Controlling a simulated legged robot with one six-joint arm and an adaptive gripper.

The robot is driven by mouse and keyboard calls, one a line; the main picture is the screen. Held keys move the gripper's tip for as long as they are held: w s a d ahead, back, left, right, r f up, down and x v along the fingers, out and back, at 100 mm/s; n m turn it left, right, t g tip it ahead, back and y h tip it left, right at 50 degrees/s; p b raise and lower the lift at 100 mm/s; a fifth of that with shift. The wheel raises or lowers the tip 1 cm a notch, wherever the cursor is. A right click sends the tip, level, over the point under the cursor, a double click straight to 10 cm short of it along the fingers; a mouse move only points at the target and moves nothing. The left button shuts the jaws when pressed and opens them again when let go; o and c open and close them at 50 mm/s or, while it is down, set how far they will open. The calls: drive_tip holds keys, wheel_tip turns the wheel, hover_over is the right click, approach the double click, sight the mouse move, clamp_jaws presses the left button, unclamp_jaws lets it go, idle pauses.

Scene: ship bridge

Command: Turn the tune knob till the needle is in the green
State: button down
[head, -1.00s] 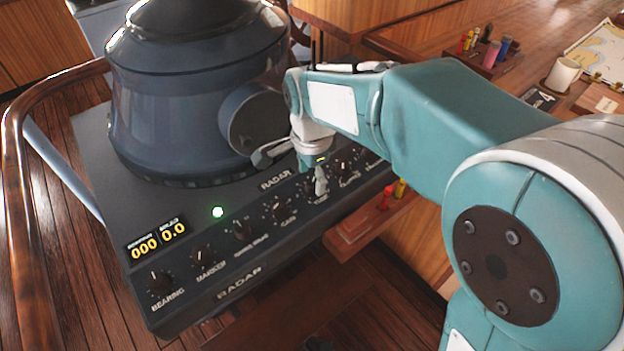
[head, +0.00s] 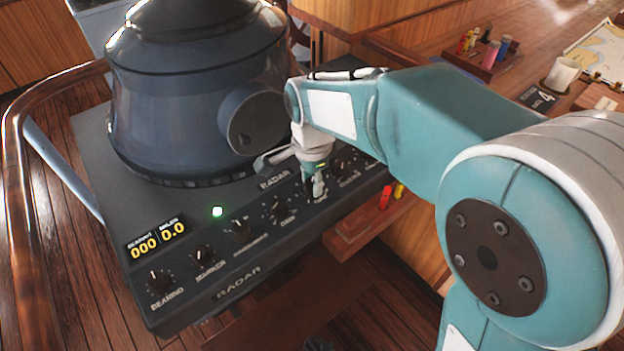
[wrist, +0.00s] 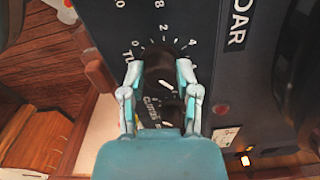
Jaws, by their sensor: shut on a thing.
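The tune knob (wrist: 160,72) is a dark round knob with a white pointer mark, set in a numbered dial on the radar panel. In the wrist view my gripper (wrist: 159,75) has one finger on each side of it and is shut on it. In the head view my gripper (head: 314,187) reaches down to the panel's front row of knobs, and the arm and fingers hide most of the tune knob. I cannot make out a needle or a green band in either view.
The dark radar hood (head: 190,110) rises behind. A wooden rail (head: 14,190) curves at left.

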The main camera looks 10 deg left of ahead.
drive_tip(key=n, duration=0.4)
drive_tip(key=shift+f, duration=0.1)
drive_tip(key=n, duration=0.3)
drive_tip(key=shift+n, duration=0.3)
drive_tip(key=n, duration=0.4)
drive_tip(key=shift+n, duration=2)
drive_tip(key=shift+c, duration=1.7)
unclamp_jaws()
drive_tip(key=shift+a, duration=0.15)
